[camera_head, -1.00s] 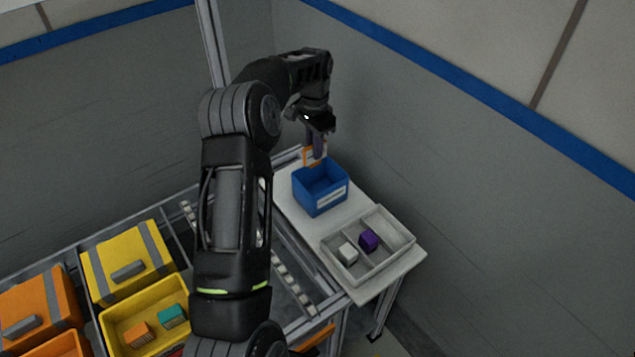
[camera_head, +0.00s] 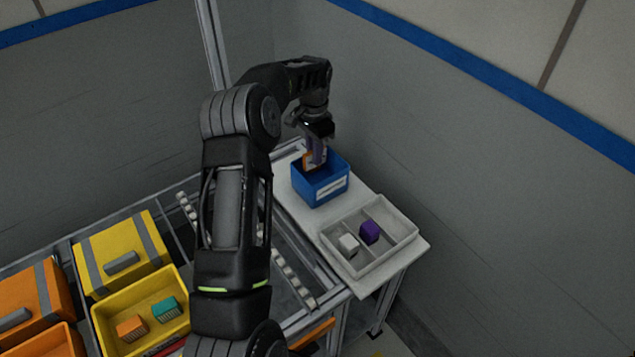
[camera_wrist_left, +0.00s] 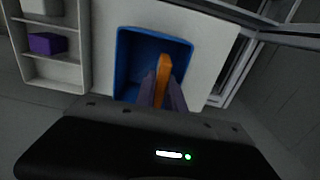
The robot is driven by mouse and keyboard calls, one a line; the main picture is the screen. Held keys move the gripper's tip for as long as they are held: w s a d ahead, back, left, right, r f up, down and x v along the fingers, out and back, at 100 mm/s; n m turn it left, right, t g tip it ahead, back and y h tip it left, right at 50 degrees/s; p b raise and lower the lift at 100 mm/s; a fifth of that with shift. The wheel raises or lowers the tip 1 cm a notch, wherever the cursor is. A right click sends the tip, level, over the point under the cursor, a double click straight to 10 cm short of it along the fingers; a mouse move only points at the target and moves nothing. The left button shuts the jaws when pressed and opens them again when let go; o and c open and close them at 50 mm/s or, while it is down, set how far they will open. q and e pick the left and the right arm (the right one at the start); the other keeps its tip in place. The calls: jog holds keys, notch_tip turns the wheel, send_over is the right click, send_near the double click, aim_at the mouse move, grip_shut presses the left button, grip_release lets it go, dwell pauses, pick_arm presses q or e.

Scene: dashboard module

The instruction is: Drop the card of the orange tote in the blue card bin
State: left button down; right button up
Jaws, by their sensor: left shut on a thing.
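The blue card bin (camera_head: 320,188) stands on the white side table, with a pale label on its front. My left gripper (camera_head: 316,158) points down over the bin's open top and is shut on the orange-edged card (camera_head: 308,162). The card hangs partly at the bin's rim height, toward its back left side. In the left wrist view, the fingers (camera_wrist_left: 162,90) hold the orange card (camera_wrist_left: 164,68) edge-on over the blue bin (camera_wrist_left: 126,60). The orange tote (camera_head: 62,341) is at the lower left, partly cut off. My right gripper is not in view.
A grey divided tray (camera_head: 408,242) with a white block (camera_head: 348,244) and a purple block (camera_head: 370,232) sits in front of the bin. A yellow tote (camera_head: 108,328) holds an orange block and a teal block. A wall rises behind the table.

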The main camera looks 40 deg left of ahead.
pick_arm(q)
jog(key=c, duration=1.3)
grip_release()
jog(key=shift+c, duration=0.2)
notch_tip(320, 180, up, 8)
jog(key=shift+f+b, duration=0.1)
jog(key=shift+b, duration=0.6)
